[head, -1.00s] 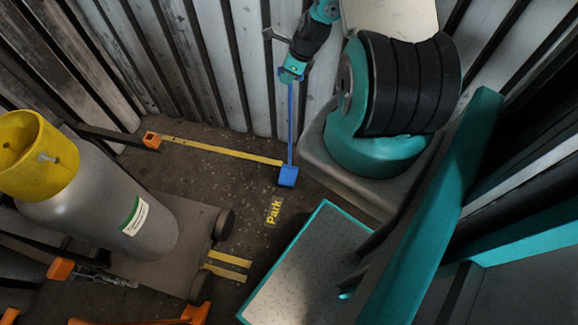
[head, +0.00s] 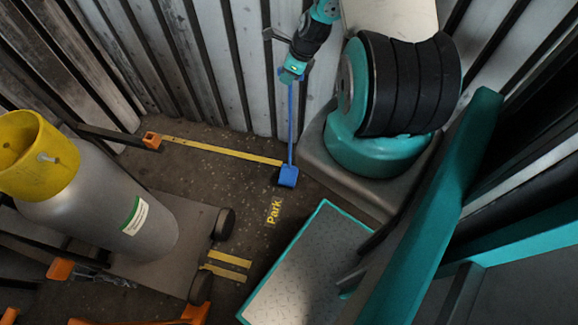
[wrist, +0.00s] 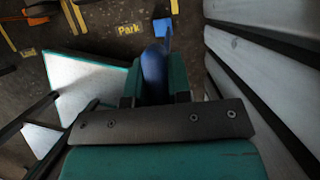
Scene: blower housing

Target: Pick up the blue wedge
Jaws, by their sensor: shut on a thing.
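The blue wedge (head: 288,176) is a small block at the lower end of a long, thin blue handle (head: 290,120). In the head view it is at the floor beside the end of a yellow line. My gripper (head: 291,74) is at the top of the handle, shut on it, with the handle hanging down nearly upright. In the wrist view the handle (wrist: 154,72) runs away from between the jaws to the wedge (wrist: 163,29). I cannot tell whether the wedge touches the floor.
A teal machine base with black ribbed rolls (head: 400,90) stands close right of my gripper. A white slatted wall (head: 240,60) is behind. A grey cylinder with a yellow cap (head: 95,195) lies on a wheeled cart at left. Dark floor with "Park" lettering (head: 274,212) is open in front.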

